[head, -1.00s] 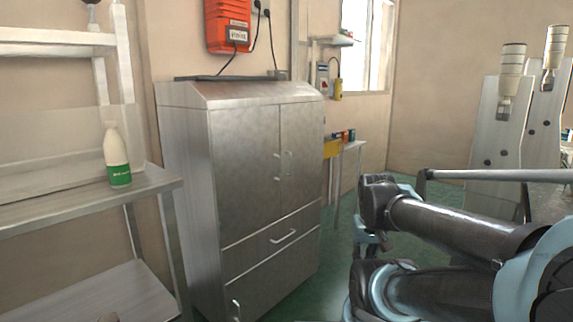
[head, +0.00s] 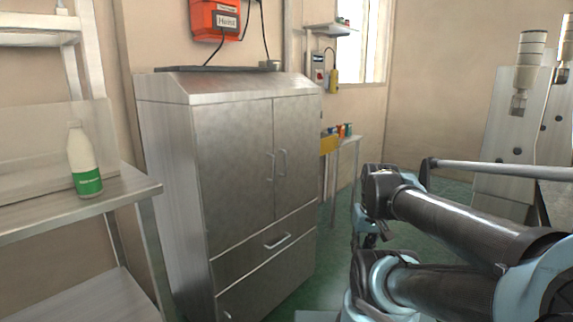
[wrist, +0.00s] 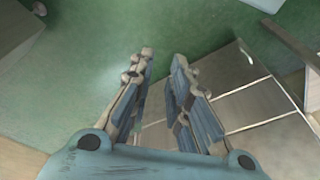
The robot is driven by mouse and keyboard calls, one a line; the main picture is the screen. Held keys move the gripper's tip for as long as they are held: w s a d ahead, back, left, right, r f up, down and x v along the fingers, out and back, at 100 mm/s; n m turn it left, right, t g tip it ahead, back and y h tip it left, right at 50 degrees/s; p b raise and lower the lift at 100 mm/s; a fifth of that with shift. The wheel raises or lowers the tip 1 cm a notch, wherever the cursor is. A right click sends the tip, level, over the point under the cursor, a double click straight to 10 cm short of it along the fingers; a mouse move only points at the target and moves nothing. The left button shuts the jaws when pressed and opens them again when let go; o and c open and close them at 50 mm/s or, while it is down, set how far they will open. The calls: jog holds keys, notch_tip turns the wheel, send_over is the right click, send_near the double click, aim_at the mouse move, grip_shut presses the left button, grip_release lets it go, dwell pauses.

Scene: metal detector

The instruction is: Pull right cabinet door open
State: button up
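The grey metal cabinet (head: 165,150) stands against the wall in the head view. Its right door (head: 300,140) is shut flush beside the shut left door (head: 233,170). The right door's vertical handle (head: 283,162) is close to the seam, beside the left door's handle (head: 272,166). In the wrist view, metal panels with seams, apparently the cabinet (wrist: 240,75), lie at the lower right, tilted. My gripper (wrist: 163,62) is open and empty, its fingers apart over green floor. In the head view it is small and partly hidden by my arm, right of the cabinet and apart from it.
A drawer handle (head: 278,241) protrudes below the doors. A metal shelf (head: 120,190) with a white bottle (head: 84,165) stands at the left. A small table (head: 347,140) stands beyond the cabinet.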

jog(key=w+a+r+n+t+y, duration=0.1)
jog(key=w+a+r+n+y, duration=0.25)
jog(key=w+a, duration=0.35)
jog(key=w+a+r+n+y, duration=0.3)
jog(key=w+a+y, duration=0.15)
jog(key=w, duration=0.55)
jog(key=w+d+r+n+t+y, duration=0.1)
jog(key=w+r+n+t+y, duration=0.2)
jog(key=w, duration=0.5)
jog(key=w+d+r+n+t+y, duration=0.1)
jog(key=w+d+r+n+y, duration=0.15)
jog(key=w+y, duration=0.4)
jog(key=r+h, duration=0.1)
jog(key=h, duration=0.1)
send_over(286, 175)
jog(key=shift+w, duration=0.35)
grip_shut()
